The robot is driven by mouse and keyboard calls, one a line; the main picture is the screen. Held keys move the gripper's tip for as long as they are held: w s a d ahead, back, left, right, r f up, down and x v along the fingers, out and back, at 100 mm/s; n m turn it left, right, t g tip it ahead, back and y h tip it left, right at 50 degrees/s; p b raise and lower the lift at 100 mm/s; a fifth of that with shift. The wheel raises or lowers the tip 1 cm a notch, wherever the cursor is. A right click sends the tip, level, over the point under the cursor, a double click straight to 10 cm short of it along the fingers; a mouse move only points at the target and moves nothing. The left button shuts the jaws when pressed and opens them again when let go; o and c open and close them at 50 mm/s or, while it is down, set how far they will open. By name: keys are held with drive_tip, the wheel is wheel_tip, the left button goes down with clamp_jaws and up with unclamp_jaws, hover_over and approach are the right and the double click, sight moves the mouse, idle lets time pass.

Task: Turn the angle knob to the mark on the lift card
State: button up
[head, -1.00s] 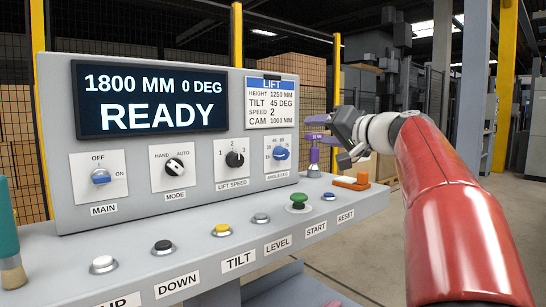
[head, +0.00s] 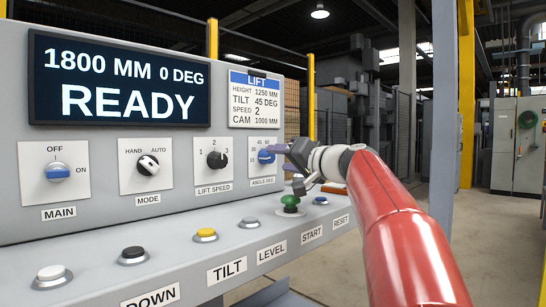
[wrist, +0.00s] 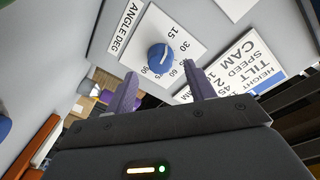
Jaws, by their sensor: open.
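The blue angle knob (head: 266,157) sits on its white plate at the right end of the panel, partly covered by my gripper. The wrist view shows the knob (wrist: 159,57) beyond my fingertips, with 15, 30 and higher numbers around it. I cannot tell surely which number its pointer faces. The lift card (head: 254,99) above it reads tilt 45 DEG. My gripper (wrist: 160,80) is open, its two purple fingers apart, with the knob showing between and just past their tips. I see no contact. In the head view my gripper (head: 285,158) is at the plate's right side.
The screen (head: 120,80) reads 1800 MM, 0 DEG, READY. The lift speed knob (head: 217,159) is to the left of the angle knob. A green mushroom button (head: 290,202) and the blue reset button (head: 320,201) stand below my gripper.

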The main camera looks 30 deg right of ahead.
sight(271, 158)
drive_tip(key=shift+p+x, duration=0.5)
drive_tip(key=shift+x, duration=1.35)
drive_tip(key=c, duration=1)
